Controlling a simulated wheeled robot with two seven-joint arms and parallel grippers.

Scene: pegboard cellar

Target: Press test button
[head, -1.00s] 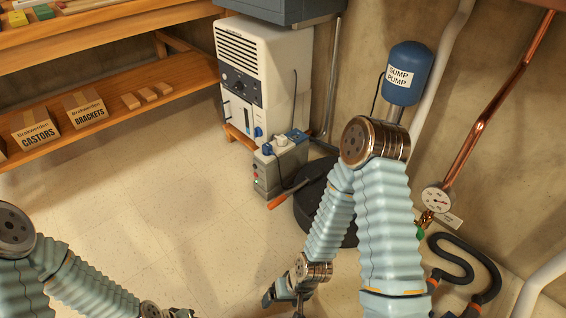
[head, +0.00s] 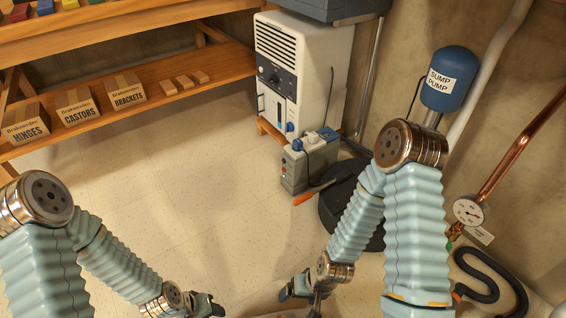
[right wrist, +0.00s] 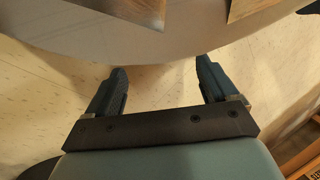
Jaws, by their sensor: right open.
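A grey box (head: 296,172) with small red and green spots on its left face stands on the floor by the dehumidifier. Blue and white plugs (head: 314,140) sit on its top. I cannot tell which spot is a test button. My right gripper (head: 298,290) is low in the head view, below the box in the picture and apart from it. In the right wrist view its two dark fingers (right wrist: 162,82) are spread with nothing between them. My left gripper (head: 212,306) is at the bottom edge, partly cut off, its jaws unclear.
A white dehumidifier (head: 301,75) stands behind the box. A screwdriver with an orange handle (head: 305,198) lies near a black round lid (head: 345,205). A blue sump pump (head: 447,80) and copper pipe (head: 508,155) are at right. Shelves with cartons (head: 77,107) stand left. Open floor (head: 180,200) lies between.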

